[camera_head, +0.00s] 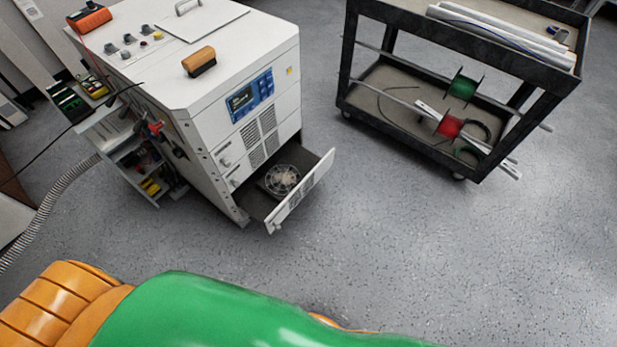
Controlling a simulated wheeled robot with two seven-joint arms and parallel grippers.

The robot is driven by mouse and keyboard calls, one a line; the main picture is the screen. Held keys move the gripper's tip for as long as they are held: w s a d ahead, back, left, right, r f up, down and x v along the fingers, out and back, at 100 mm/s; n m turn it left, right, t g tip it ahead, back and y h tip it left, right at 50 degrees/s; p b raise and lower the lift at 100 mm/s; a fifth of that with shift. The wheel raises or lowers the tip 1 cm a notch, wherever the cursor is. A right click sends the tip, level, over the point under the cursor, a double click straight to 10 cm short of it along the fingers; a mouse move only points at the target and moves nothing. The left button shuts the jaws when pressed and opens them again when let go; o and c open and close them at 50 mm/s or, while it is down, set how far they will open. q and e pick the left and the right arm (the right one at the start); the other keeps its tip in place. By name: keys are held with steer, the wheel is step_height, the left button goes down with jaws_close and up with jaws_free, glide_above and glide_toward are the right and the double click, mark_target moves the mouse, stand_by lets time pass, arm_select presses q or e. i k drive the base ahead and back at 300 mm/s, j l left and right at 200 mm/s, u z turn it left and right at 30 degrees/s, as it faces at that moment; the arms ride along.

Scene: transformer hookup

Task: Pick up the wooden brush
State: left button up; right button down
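The wooden brush (199,62) lies on top of the white cabinet (215,92), near its front edge and above the blue display panel. Its back is orange-brown wood, with a dark bristle side below. Neither of my grippers shows in the head view, and nothing touches the brush.
The cabinet's lower drawer (303,192) stands open with a round fan (281,180) inside. An orange device (89,17) sits at the cabinet's back left. A black cart (357,99) with spools stands to the right. A grey hose (50,207) runs at left. The floor (430,240) in front is clear.

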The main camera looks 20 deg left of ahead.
mark_target(199, 63)
steer(key=k+l, duration=0.25)
steer(key=k, duration=0.15)
steer(key=k+l, duration=0.25)
steer(key=k, duration=0.1)
